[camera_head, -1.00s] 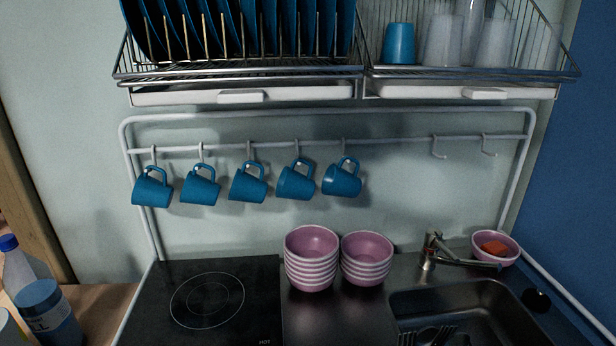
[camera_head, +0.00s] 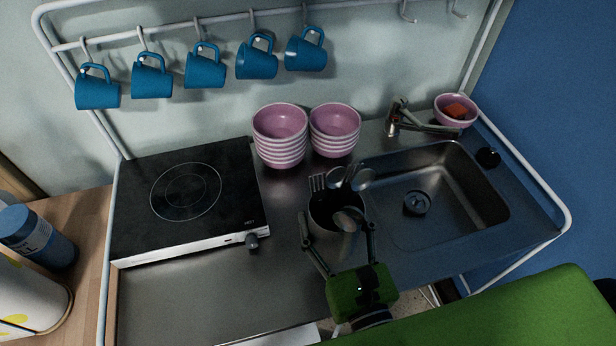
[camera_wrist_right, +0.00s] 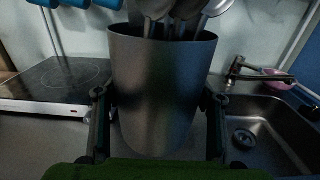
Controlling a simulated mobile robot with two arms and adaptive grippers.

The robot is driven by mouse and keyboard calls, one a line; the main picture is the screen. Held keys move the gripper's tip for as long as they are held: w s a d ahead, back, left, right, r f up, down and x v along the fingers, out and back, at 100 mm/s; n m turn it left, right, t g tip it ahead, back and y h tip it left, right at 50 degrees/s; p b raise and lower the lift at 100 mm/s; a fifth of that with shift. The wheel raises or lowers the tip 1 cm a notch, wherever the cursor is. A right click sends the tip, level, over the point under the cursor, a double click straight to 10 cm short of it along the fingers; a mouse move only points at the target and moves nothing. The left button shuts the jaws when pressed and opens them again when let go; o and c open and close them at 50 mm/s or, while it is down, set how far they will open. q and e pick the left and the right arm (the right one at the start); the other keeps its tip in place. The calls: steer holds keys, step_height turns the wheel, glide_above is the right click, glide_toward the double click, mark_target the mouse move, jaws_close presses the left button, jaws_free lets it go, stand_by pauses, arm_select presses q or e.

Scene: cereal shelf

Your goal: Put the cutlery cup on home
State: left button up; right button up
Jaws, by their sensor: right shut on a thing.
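The cutlery cup (camera_head: 334,243) is a grey metal cylinder with forks and spoons (camera_head: 343,180) sticking out. In the head view it is at the counter strip between hob and sink. My right gripper (camera_head: 338,232), with a green body, is shut on it, one finger on each side. In the right wrist view the cup (camera_wrist_right: 160,95) stands upright between the fingers. I cannot tell whether its base touches the counter. No spot marked as home is recognisable. My left gripper is out of view.
Stacked pink bowls (camera_head: 280,135) (camera_head: 334,130) stand behind the cup. The black hob (camera_head: 185,192) is left, the sink (camera_head: 440,190) and tap (camera_head: 398,117) right. Blue mugs (camera_head: 205,68) hang above. The steel counter (camera_head: 200,290) in front of the hob is clear.

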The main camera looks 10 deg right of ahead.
steer(key=shift+w+a+r, duration=0.1)
steer(key=shift+w+a, duration=0.1)
steer(key=shift+w, duration=0.3)
steer(key=shift+w+a+r, duration=0.1)
steer(key=shift+w+a, duration=0.05)
steer(key=shift+w, duration=0.3)
steer(key=w+d+f+b, duration=0.1)
steer(key=w+f, duration=0.2)
steer(key=w+d+f+b, duration=0.1)
steer(key=w+f, duration=0.2)
steer(key=w, duration=0.1)
steer(key=w+d+f+b, duration=0.1)
steer(key=w+f, duration=0.2)
steer(key=w, duration=0.1)
steer(key=shift+w+f, duration=0.1)
steer(key=shift+w, duration=0.05)
steer(key=f+b, duration=0.3)
steer(key=shift+w, duration=0.3)
steer(key=shift+f+b, duration=0.35)
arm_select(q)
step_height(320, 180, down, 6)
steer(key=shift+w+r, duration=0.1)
arm_select(e)
steer(key=shift+r, duration=0.1)
